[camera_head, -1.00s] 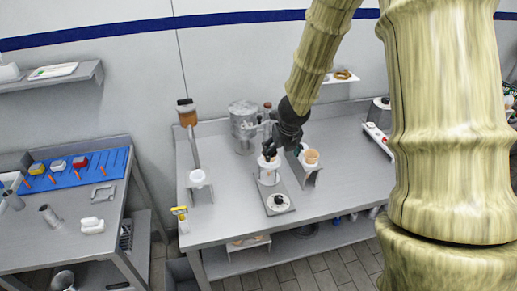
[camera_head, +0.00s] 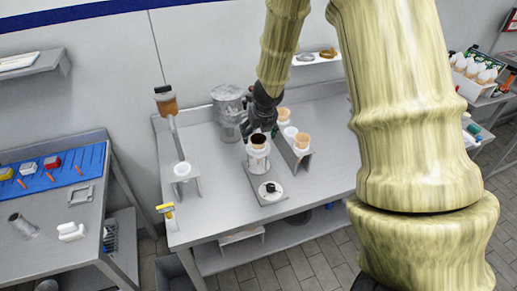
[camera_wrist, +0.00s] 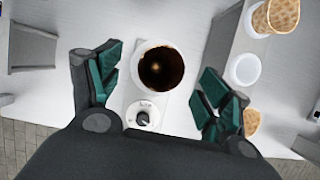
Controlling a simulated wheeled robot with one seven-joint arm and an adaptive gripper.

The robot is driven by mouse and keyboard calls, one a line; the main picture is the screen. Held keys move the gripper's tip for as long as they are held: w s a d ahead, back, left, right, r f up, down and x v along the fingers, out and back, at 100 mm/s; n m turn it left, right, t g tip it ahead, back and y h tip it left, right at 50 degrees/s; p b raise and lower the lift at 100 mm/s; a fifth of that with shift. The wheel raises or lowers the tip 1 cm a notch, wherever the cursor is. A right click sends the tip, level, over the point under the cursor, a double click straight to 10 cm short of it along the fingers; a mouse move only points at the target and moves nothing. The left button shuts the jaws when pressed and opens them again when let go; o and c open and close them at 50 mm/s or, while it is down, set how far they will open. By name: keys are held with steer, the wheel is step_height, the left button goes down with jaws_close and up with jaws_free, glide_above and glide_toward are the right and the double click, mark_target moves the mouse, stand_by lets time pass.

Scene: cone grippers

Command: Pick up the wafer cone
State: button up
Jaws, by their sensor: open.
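Two tan wafer cones stand in a raised metal holder: the far one (camera_head: 284,114) and the near one (camera_head: 302,141). In the wrist view they show at the right, one at the top (camera_wrist: 277,15) and one lower (camera_wrist: 251,121). My gripper (camera_wrist: 158,86) is open, above and around a round cup with a dark brown inside (camera_wrist: 161,68). In the head view this dark-topped cup (camera_head: 258,143) stands on a dial device (camera_head: 268,189), just below my gripper (camera_head: 261,127). Nothing is seen held. Whether the cup's wall is wafer is unclear.
An empty white ring (camera_wrist: 245,69) sits between the two cones. A metal pot (camera_head: 227,108) stands behind my gripper. A stand with a brown-topped jar (camera_head: 166,102) and a white cup (camera_head: 182,170) are at the left. The table's front is mostly clear.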

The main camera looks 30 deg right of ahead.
mark_target(258, 139)
steer(key=shift+f+b, duration=0.45)
steer(key=shift+f, duration=0.05)
steer(key=b+x, duration=0.1)
steer(key=x, duration=0.1)
steer(key=b+x, duration=0.1)
steer(key=x, duration=0.1)
steer(key=shift+d, duration=0.25)
steer(key=shift+a, duration=0.15)
steer(key=shift+s, duration=0.1)
steer(key=c, duration=0.8)
